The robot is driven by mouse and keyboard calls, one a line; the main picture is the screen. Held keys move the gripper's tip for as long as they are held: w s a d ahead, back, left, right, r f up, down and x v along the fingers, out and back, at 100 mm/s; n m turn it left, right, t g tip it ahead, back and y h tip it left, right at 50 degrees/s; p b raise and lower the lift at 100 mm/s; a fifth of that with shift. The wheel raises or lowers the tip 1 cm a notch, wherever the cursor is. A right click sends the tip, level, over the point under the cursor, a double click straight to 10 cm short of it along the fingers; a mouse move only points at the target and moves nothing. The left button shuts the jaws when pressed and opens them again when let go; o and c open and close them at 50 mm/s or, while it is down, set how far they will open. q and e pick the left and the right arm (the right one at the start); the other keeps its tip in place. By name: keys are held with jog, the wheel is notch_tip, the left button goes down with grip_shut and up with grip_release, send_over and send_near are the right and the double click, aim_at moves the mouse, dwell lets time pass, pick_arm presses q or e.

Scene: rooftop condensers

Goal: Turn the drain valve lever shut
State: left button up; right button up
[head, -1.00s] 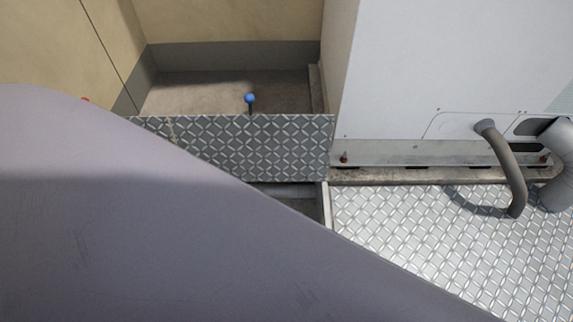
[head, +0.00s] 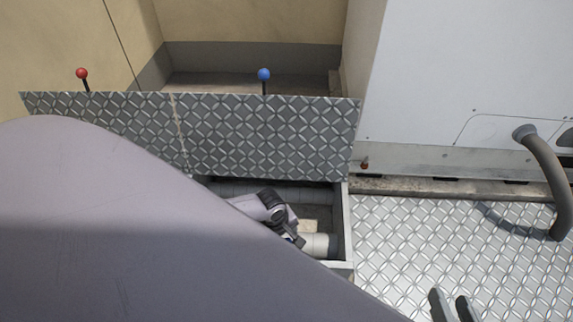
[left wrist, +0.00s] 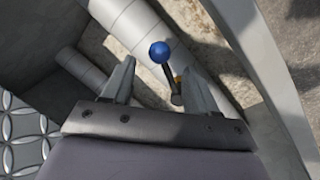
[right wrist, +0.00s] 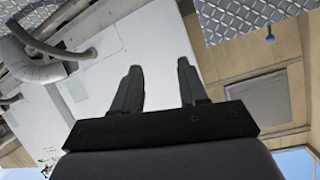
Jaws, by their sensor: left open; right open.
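A valve lever with a blue ball (left wrist: 160,52) on a dark stem shows in the left wrist view, beside a pale pipe (left wrist: 140,35) in the floor pit. My left gripper (left wrist: 160,68) is open, and the lever appears between its two fingers; I cannot tell whether they touch it. In the head view my left gripper (head: 290,228) reaches down into the pit, and the lever cannot be made out there. My right gripper (head: 454,306) is open and empty above the tread plate; its fingers also show in the right wrist view (right wrist: 158,75).
A raised tread-plate hatch cover (head: 270,140) stands behind the pit, with a blue knob (head: 264,74) and a red knob (head: 82,73) at its top edge. A white condenser cabinet (head: 450,80) with a grey hose (head: 546,180) stands right. The pit's rim (head: 346,235) borders the tread-plate floor (head: 420,240).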

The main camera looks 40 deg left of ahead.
pick_arm(q)
jog(key=f, duration=0.1)
jog(key=f+b, duration=0.2)
jog(key=shift+w+d+f, duration=0.15)
jog(key=shift+w+f, duration=0.2)
jog(key=shift+f, duration=0.05)
jog(key=shift+w+f+b, duration=0.1)
jog(key=shift+f+b, duration=0.4)
jog(key=shift+f, duration=0.05)
pick_arm(e)
jog(key=shift+w+a+f+y, duration=0.15)
jog(key=shift+a+f+y, duration=0.05)
jog(key=shift+a+y, duration=0.25)
jog(key=shift+w+a+f+y, duration=0.1)
jog(key=shift+a+f+y, duration=0.05)
jog(key=shift+a+y, duration=0.25)
